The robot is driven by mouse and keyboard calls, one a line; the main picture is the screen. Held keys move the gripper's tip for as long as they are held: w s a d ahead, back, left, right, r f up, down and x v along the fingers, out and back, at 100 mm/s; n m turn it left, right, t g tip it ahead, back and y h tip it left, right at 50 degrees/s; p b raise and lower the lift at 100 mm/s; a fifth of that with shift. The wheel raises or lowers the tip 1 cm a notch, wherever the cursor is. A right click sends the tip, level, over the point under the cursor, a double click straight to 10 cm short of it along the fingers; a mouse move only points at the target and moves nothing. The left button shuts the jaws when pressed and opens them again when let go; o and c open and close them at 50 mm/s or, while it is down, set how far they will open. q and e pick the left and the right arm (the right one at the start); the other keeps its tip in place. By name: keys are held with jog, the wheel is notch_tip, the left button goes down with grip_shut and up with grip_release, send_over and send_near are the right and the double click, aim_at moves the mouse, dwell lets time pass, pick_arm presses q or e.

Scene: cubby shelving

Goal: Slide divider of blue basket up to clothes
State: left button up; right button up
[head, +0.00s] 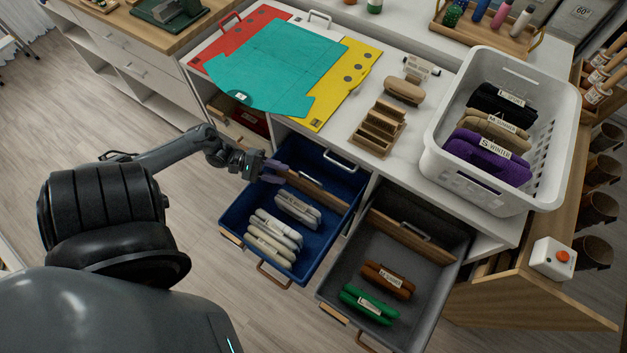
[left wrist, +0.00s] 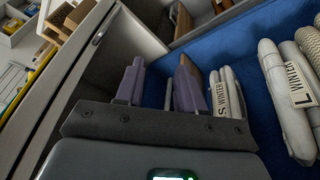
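The blue basket (head: 232,217) is a pulled-out drawer under the counter. Its brown wooden divider (head: 325,196), with a metal handle, stands across it toward the back. Several pale folded clothes (head: 270,243) lie in front of the divider, with floor showing between. My left gripper (head: 272,172) is at the divider's left end, over the basket's left side. In the left wrist view its purple fingers (left wrist: 158,85) are apart, with a gap between them. Brown wood shows beyond the right finger; contact cannot be told. Labelled clothes (left wrist: 226,93) lie to the right there. My right gripper is out of view.
A grey basket (head: 333,290) with its own divider (head: 410,235) and brown and green clothes stands open at right. A white basket (head: 450,168) of clothes, wooden blocks (head: 378,128) and coloured folders (head: 350,92) sit on the counter above.

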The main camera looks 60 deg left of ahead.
pick_arm(q)
jog(key=b, duration=0.5)
send_near(310, 177)
notch_tip(310, 177, up, 3)
jog(key=s, duration=0.2)
notch_tip(310, 177, down, 3)
jog(key=w+b, duration=0.2)
jog(key=b, duration=0.2)
jog(key=shift+m, duration=0.4)
jog(key=x, duration=0.3)
jog(key=b+x, duration=0.1)
jog(key=x, duration=0.4)
jog(key=shift+w+d+f+b, duration=0.25)
jog(key=shift+f+b, duration=0.05)
jog(key=shift+f, duration=0.05)
jog(key=shift+w+d+f, duration=0.1)
jog(key=shift+w+d, duration=0.35)
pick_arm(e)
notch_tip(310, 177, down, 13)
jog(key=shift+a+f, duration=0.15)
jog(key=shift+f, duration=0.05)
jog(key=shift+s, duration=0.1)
pick_arm(q)
jog(key=c, duration=0.7)
grip_shut()
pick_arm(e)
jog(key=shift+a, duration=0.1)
